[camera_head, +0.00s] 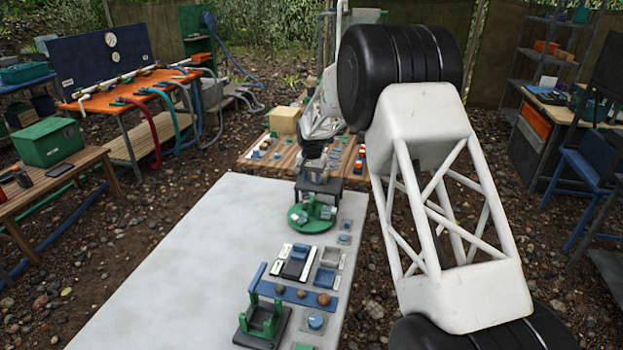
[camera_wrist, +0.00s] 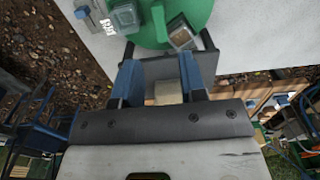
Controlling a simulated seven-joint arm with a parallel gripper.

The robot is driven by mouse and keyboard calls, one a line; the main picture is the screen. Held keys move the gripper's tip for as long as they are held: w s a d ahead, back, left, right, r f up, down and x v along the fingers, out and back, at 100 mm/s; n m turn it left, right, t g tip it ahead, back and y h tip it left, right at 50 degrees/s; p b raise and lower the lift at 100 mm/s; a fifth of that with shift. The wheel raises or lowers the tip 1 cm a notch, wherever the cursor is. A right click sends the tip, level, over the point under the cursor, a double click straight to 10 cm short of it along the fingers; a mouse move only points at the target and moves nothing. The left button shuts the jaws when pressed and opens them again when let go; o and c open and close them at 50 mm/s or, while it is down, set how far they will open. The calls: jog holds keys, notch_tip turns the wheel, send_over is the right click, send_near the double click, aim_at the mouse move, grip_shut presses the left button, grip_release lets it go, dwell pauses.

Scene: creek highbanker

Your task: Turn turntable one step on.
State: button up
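The turntable is a green disc (camera_head: 297,220) on the white table, below the middle of the head view; it also shows at the top of the wrist view (camera_wrist: 200,14). Small green upright parts stand on it. A small grey box with a brown inside (camera_wrist: 182,33) sits at its edge in the wrist view. My gripper (camera_head: 318,203) hangs over the far side of the disc. In the wrist view its two blue-padded fingers (camera_wrist: 167,48) are spread apart, with no object held between them. A grey plate shows between them. Whether a fingertip touches the disc is unclear.
Several small trays and blocks (camera_head: 298,262), a blue bar with round stones (camera_head: 300,294) and a green cradle (camera_head: 262,322) stand on the white table (camera_head: 190,270) nearer me. A wooden table (camera_head: 250,165) with small parts lies beyond. The white table's left side is clear.

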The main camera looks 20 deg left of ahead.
aim_at(312, 199)
jog(key=shift+f, duration=0.15)
jog(key=shift+f, duration=4.3)
grip_shut()
